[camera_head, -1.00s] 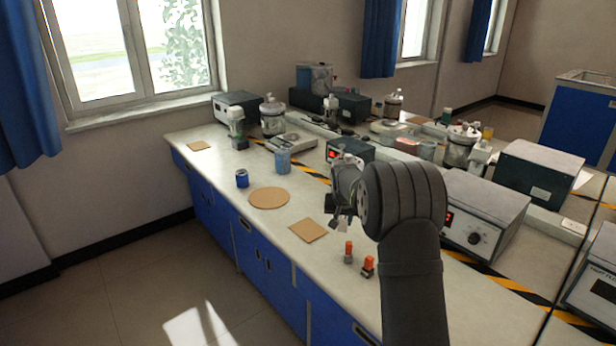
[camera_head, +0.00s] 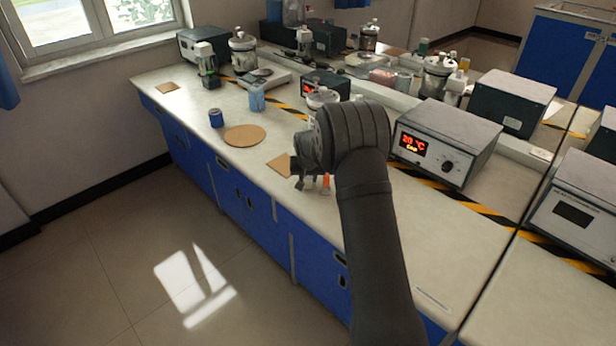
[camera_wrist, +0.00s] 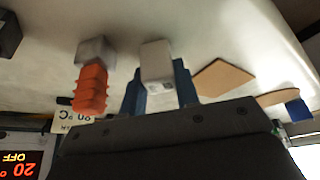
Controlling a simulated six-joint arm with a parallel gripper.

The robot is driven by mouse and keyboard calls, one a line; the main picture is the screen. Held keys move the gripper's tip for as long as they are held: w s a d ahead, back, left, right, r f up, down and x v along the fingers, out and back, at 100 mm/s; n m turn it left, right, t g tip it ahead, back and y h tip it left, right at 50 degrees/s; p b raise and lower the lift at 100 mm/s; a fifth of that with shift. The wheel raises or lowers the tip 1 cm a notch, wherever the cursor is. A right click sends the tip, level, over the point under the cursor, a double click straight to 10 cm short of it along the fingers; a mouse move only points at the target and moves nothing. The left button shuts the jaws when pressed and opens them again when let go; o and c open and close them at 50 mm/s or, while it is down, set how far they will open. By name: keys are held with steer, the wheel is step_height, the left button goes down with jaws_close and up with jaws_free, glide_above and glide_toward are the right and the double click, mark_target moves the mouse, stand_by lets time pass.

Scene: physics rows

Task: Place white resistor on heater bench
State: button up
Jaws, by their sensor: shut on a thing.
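My gripper (camera_head: 309,184) is low over the bench top. In the wrist view, its two blue fingers (camera_wrist: 160,92) are shut on a small white block, the white resistor (camera_wrist: 157,62). In the head view my arm and gripper largely hide the resistor. An orange ribbed piece with a grey block at its end (camera_wrist: 91,82) is beside it in the wrist view; its orange part (camera_head: 325,184) shows beside the gripper in the head view. A grey heater unit (camera_head: 448,142) with a lit red display stands to the right. Which surface is the heater bench I cannot tell.
A square cork mat (camera_head: 281,165) lies just behind my gripper. A round cork mat (camera_head: 245,136) and a blue jar (camera_head: 215,117) are farther left. A beaker of blue liquid (camera_head: 257,97) stands behind them. Bench top (camera_head: 420,235) right of my arm is clear.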

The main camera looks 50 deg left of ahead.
steer(key=o, duration=1)
steer(key=shift+c, duration=0.2)
steer(key=v, duration=1.2)
steer(key=x, duration=1.2)
steer(key=shift+f, duration=0.15)
steer(key=shift+r, duration=1.25)
